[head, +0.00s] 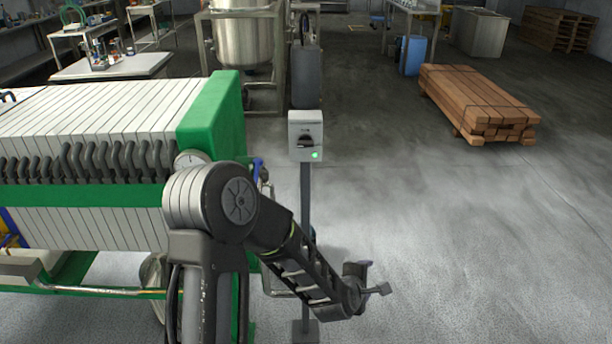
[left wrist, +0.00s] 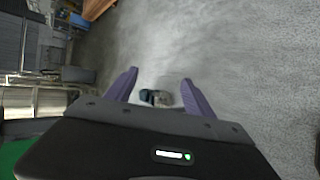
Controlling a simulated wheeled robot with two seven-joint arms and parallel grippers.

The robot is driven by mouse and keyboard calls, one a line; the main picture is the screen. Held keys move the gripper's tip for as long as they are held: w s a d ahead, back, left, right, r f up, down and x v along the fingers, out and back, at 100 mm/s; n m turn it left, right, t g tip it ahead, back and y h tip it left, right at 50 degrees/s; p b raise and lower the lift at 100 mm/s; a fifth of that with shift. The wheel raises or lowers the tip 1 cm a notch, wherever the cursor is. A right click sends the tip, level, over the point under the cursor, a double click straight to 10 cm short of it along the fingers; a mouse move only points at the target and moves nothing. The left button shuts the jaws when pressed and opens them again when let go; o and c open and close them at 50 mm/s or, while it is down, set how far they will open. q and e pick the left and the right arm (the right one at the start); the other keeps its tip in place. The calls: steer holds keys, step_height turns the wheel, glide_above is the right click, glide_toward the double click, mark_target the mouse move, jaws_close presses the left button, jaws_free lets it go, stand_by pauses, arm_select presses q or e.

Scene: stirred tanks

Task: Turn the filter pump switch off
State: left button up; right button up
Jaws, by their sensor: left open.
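The filter pump switch (head: 306,124) is a light grey box on a dark post (head: 306,200), with a black handle (head: 306,143) on its front. A green lamp (head: 315,155) glows at its lower right. My left gripper (head: 377,277) is open and empty, well below and to the right of the box, apart from it. In the left wrist view, its two purple fingers (left wrist: 160,78) stand apart over grey floor. The switch box is not clearly visible there. My right gripper is not in view.
A filter press with a green end plate (head: 212,110) stands left of the post. Behind are a steel tank (head: 242,42), a dark canister (head: 306,78) and a blue bin (head: 413,56). Stacked timber (head: 477,100) lies at the back right. The floor on the right is clear.

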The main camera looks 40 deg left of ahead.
arm_select(q)
steer(key=w+a+r+n+t+y+b, duration=0.25)
steer(key=w+a+r+n+y, duration=0.2)
steer(key=a+r+n, duration=0.75)
steer(key=n+t+y, duration=0.1)
steer(key=n+y, duration=0.4)
steer(key=n, duration=0.4)
glide_toward(306, 145)
steer(key=w+a, duration=0.1)
steer(key=shift+f+b, duration=0.1)
steer(key=shift+b, duration=0.25)
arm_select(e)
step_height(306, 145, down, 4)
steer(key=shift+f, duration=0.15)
arm_select(q)
steer(key=shift+w, duration=0.2)
steer(key=p+x, duration=0.1)
steer(key=x, duration=0.6)
steer(key=shift+w+a+p, duration=0.2)
steer(key=shift+p, duration=0.2)
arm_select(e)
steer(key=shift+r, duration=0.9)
arm_select(q)
jaws_close()
